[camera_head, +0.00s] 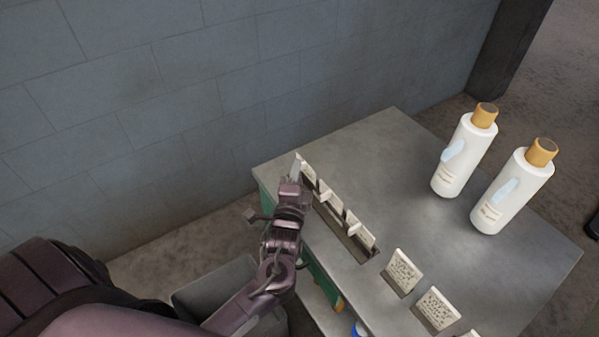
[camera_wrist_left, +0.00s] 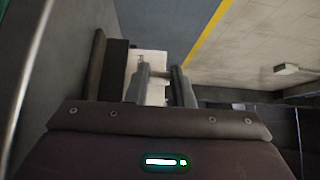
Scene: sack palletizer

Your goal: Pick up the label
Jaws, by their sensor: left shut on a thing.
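Several small off-white labels stand upright on a grey metal table (camera_head: 440,255). In the head view, some stand in a dark slotted holder (camera_head: 330,216) along the left edge: a middle label (camera_head: 331,194) and a nearer label (camera_head: 360,233). My left gripper (camera_head: 299,170) is at the far end of this row, shut on the farthest label (camera_head: 308,172). In the left wrist view, that pale label (camera_wrist_left: 154,65) shows between the two fingers of the left gripper (camera_wrist_left: 162,88). I cannot tell whether it is clear of the holder. My right gripper is out of view.
Two white bottles with tan caps, one farther (camera_head: 464,152) and one nearer (camera_head: 514,188), stand on the right of the table. More printed labels (camera_head: 403,271) (camera_head: 438,307) stand near the front. A grey block wall (camera_head: 200,90) rises behind. The table's middle is clear.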

